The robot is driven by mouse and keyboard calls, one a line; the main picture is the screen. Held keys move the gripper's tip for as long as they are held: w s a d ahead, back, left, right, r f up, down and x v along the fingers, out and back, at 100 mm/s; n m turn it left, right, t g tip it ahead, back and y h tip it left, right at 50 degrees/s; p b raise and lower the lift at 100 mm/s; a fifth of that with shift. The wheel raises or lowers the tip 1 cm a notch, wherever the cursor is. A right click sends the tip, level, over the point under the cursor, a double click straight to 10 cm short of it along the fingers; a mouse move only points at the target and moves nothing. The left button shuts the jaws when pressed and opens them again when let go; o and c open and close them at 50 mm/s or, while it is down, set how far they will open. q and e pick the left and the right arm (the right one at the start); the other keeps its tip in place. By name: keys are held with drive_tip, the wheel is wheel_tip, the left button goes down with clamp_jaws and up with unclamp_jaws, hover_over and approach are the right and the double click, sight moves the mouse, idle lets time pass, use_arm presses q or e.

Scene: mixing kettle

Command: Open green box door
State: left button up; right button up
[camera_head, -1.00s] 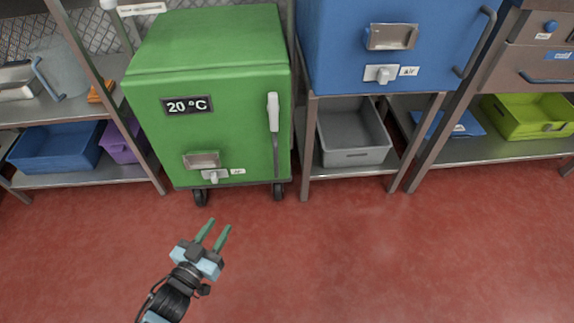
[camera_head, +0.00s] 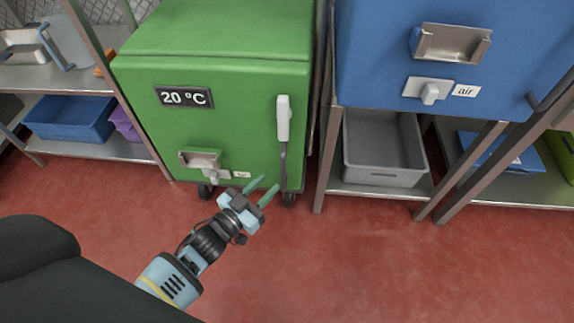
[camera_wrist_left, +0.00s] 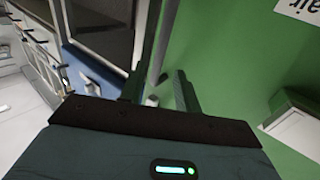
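The green box (camera_head: 228,118) stands on wheels in the middle left of the head view, its door shut. A handle (camera_head: 284,120) runs down the door's right side, white above and grey below. My left gripper (camera_head: 265,187) is in front of the door's lower right corner, just below and left of the handle's lower end. Its two fingers are apart and empty. In the left wrist view the green door (camera_wrist_left: 235,60) fills the right side, and a grey bar, seemingly the handle, shows between the fingers (camera_wrist_left: 158,88). Contact cannot be told. My right gripper is not in view.
A blue box (camera_head: 370,60) on a metal stand is right of the green box, with a grey bin (camera_head: 384,178) below it. A shelf with a blue bin (camera_head: 70,118) is at the left. The red floor (camera_head: 400,270) in front is clear.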

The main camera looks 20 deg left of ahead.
sight(283, 169)
use_arm(q)
drive_tip(key=b+x, duration=0.2)
drive_tip(key=x, duration=0.4)
drive_tip(key=shift+w+d+f, duration=0.1)
drive_tip(key=shift+w+f, duration=0.05)
drive_tip(key=shift+w, duration=0.2)
drive_tip(key=shift+w+d, duration=0.1)
drive_tip(key=shift+w, duration=0.25)
clamp_jaws()
